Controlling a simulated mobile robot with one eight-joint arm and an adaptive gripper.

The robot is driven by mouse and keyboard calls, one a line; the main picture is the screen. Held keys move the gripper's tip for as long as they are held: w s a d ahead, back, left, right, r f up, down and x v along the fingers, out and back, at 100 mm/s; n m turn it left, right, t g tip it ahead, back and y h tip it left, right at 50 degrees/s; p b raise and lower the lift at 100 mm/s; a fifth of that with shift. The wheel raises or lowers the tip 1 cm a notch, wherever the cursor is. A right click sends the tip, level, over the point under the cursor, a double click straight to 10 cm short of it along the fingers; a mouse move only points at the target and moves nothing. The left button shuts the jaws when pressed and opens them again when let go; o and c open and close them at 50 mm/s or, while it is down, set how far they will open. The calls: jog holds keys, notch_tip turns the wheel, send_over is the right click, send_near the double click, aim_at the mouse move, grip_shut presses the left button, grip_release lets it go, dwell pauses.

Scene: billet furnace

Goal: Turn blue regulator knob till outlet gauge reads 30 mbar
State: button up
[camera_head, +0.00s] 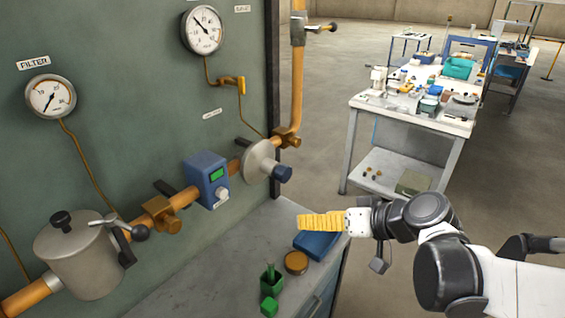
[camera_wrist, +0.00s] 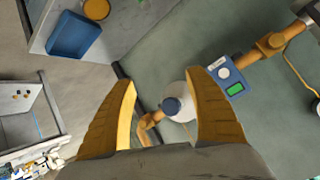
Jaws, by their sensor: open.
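The blue regulator knob (camera_head: 282,173) sticks out from a round grey regulator body (camera_head: 260,160) on the copper pipe. In the wrist view the knob (camera_wrist: 171,106) shows between my two fingers, beyond them and apart from them. My gripper (camera_head: 302,221) has yellow fingers and is open and empty, to the lower right of the knob in the head view; it also shows in the wrist view (camera_wrist: 163,82). The upper round gauge (camera_head: 203,30) has its needle pointing to the upper left. Its scale is too small to read, and the label beside it is not clearly legible.
A blue meter box (camera_head: 206,178) with a green display sits left of the regulator. A grey filter pot (camera_head: 84,258) and another gauge (camera_head: 50,97) are farther left. A blue tray (camera_head: 317,244) and small items lie on the bench (camera_head: 215,265) below my gripper.

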aim_at(287, 176)
jog(key=w+r+n+t+y, duration=0.2)
jog(key=w+n+t+y, duration=0.1)
jog(key=w+y, duration=0.35)
jog(key=x, duration=0.3)
jog(key=b+x, duration=0.1)
jog(key=x, duration=0.3)
jog(key=w+x, duration=0.1)
jog(key=x, duration=0.2)
jog(key=shift+w+r, duration=0.2)
jog(key=c, duration=1.2)
